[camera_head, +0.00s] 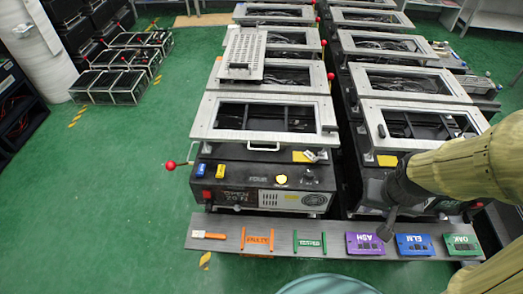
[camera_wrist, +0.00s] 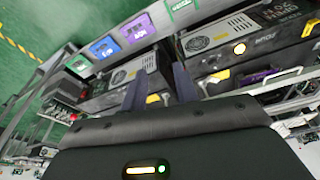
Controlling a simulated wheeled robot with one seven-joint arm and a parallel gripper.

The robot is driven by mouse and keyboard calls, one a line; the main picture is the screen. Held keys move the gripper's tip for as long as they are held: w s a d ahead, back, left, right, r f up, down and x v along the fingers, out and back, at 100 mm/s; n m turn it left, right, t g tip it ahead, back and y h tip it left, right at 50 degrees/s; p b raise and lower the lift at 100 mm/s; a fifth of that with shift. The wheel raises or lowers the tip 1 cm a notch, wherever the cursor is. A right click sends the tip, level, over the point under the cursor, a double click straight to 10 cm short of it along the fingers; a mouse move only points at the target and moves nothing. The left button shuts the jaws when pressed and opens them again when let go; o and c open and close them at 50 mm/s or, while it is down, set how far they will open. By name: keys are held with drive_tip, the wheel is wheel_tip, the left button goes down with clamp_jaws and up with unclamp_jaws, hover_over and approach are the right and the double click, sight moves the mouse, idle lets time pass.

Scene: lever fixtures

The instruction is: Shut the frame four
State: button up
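A machine (camera_head: 255,190) with a small label that seems to read FOUR stands at front centre in the head view. Its pale metal frame (camera_head: 210,118) with a rectangular opening sits over the top. A white handle (camera_head: 263,148) is on its near edge. The frame looks raised above the machine body, but how far is unclear. A lever with a red ball (camera_head: 171,165) sticks out at left. My gripper (camera_head: 385,230) is right of this machine, above the front shelf. In the wrist view my gripper (camera_wrist: 158,75) has its fingers apart with nothing between them.
A front shelf (camera_head: 340,247) holds purple (camera_head: 365,243), blue (camera_head: 413,244) and green (camera_head: 461,244) plates and other coloured items. A second machine row (camera_head: 424,115) stands at right. The green floor (camera_head: 110,190) at left is clear. Racks (camera_head: 120,75) stand at back left.

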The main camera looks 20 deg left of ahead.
drive_tip(key=w+a+f+t+y+b, duration=0.4)
drive_tip(key=w+f+b, duration=0.4)
drive_tip(key=w+f, duration=0.5)
drive_tip(key=a+f+m+t+y+b, duration=0.1)
drive_tip(key=a+m+y+b, duration=0.1)
drive_tip(key=a+y+b, duration=0.2)
drive_tip(key=s+a+f+m+t+y+b, duration=0.1)
drive_tip(key=a+y+b, duration=0.3)
drive_tip(key=a+y, duration=0.4)
drive_tip(key=shift+a+f+m+t+y+b, duration=0.4)
drive_tip(key=shift+a+f+m+t, duration=0.25)
drive_tip(key=shift+a+m, duration=0.25)
drive_tip(key=shift+r, duration=0.1)
drive_tip(key=x, duration=1.7)
drive_tip(key=shift+w+a+p, duration=0.1)
drive_tip(key=shift+a+p, duration=0.05)
drive_tip(key=shift+p, duration=0.25)
